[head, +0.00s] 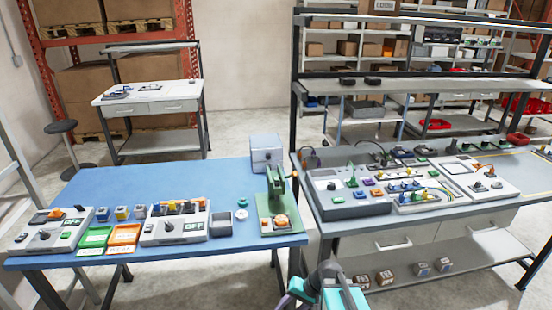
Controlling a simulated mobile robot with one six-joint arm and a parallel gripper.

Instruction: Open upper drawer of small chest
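The small grey chest (265,153) stands at the back right corner of the blue table. It is small in the head view, with a light top and a small dark detail on its front. Its drawers look closed, but the upper drawer's edges are too small to make out clearly. My gripper (325,287), dark grey and teal, is at the bottom edge of the view, low in front of the tables and well apart from the chest. The frame cuts it off, and its fingertips cannot be made out.
The blue table (185,185) bears control boxes, green and orange trays and a green press (278,205) in front of the chest. A grey workbench (400,225) with panels stands close on the right. The blue table's middle back is clear.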

